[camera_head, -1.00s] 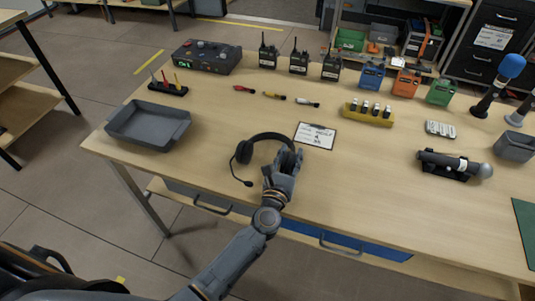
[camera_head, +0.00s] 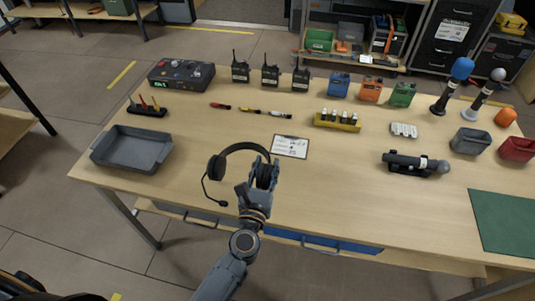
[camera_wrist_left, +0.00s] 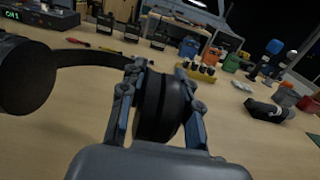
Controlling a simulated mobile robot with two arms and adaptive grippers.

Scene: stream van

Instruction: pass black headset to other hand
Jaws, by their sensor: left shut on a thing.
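The black headset (camera_head: 245,148) is at the front middle of the table (camera_head: 330,190) in the head view, with its boom microphone to the left. My left gripper (camera_head: 264,178) is shut on the headset's right ear cup. In the left wrist view the ear cup (camera_wrist_left: 158,105) sits between both fingers of the left gripper (camera_wrist_left: 160,100), and the other ear cup hangs free at the left. Whether the headset touches the table is hard to tell.
A grey tray (camera_head: 132,150) stands at the left. The front middle-right tabletop is clear.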

